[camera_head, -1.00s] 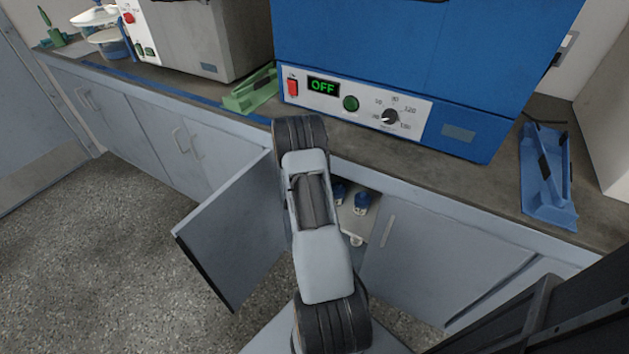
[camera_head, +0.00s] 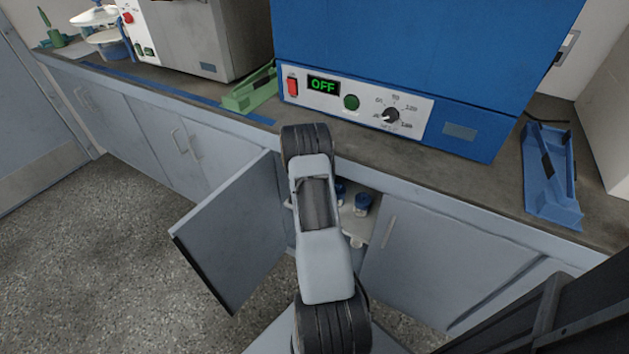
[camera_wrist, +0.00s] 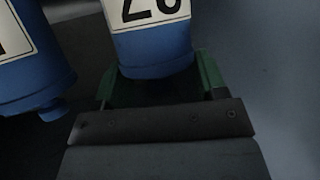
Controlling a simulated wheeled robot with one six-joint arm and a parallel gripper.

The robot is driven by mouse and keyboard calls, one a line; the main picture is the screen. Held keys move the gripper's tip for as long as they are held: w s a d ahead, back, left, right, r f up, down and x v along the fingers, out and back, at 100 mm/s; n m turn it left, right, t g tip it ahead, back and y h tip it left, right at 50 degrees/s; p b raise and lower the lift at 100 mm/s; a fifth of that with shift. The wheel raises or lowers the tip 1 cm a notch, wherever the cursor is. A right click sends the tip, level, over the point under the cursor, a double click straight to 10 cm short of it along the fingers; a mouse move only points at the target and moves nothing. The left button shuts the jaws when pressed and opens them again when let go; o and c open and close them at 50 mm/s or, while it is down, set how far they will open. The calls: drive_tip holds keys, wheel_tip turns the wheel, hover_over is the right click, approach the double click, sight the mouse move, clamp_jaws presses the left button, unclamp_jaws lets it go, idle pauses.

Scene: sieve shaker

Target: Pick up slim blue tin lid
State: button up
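In the wrist view, a slim blue tin (camera_wrist: 155,50) with a white label reading "20" stands just ahead of my gripper (camera_wrist: 156,78). Its green fingers are apart, one at each side of the tin's blue end. A narrow gap shows at the left finger; contact at the right one is unclear. A second blue tin (camera_wrist: 30,75) with a white label is at the left. Which part is a lid cannot be told.
The open cupboard door (camera_head: 230,235) stands left of my arm, and a closed door (camera_head: 430,250) is at the right. The worktop above carries a blue oven (camera_head: 400,70) reading OFF, a green tray (camera_head: 250,92) and a blue tray (camera_head: 550,180).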

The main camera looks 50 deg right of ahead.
drive_tip(key=c, duration=0.4)
drive_tip(key=shift+r, duration=0.1)
